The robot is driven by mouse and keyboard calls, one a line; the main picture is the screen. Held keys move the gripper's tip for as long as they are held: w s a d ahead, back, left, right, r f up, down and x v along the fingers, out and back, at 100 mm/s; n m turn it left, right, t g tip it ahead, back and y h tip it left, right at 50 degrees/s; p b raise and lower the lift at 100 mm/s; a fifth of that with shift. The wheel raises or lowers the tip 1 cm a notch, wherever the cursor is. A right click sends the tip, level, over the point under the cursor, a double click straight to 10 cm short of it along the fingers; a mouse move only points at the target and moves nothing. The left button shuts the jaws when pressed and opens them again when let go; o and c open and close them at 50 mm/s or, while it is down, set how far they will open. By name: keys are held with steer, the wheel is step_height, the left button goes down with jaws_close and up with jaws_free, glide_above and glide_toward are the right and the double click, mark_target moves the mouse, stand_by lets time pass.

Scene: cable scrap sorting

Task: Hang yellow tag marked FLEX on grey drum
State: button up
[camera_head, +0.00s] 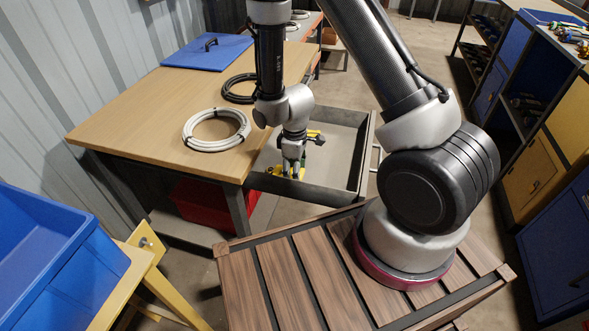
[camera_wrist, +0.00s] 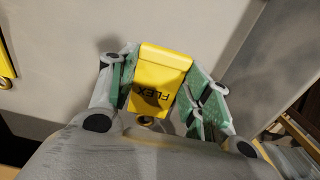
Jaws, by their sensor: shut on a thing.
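The yellow tag marked FLEX (camera_wrist: 160,78) is between the green-padded fingers of my gripper (camera_wrist: 163,88) in the wrist view, its lettering upside down. My gripper is shut on it. In the head view my gripper (camera_head: 291,170) points down inside the open grey drawer (camera_head: 343,134), near its front wall, with yellow showing at the fingertips. Another yellow piece (camera_wrist: 5,62) shows at the left edge of the wrist view, apart from the fingers. I cannot make out a grey drum in either view.
The wooden table (camera_head: 165,107) beside the drawer bears a pale cable coil (camera_head: 216,146), a black coil (camera_head: 231,91) and a blue lid (camera_head: 185,55). A red bin (camera_head: 194,205) stands under it. A blue bin (camera_head: 83,262) is at lower left. Blue and yellow cabinets (camera_head: 533,178) stand at right.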

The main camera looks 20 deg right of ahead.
steer(key=shift+f, duration=0.25)
steer(key=o, duration=0.8)
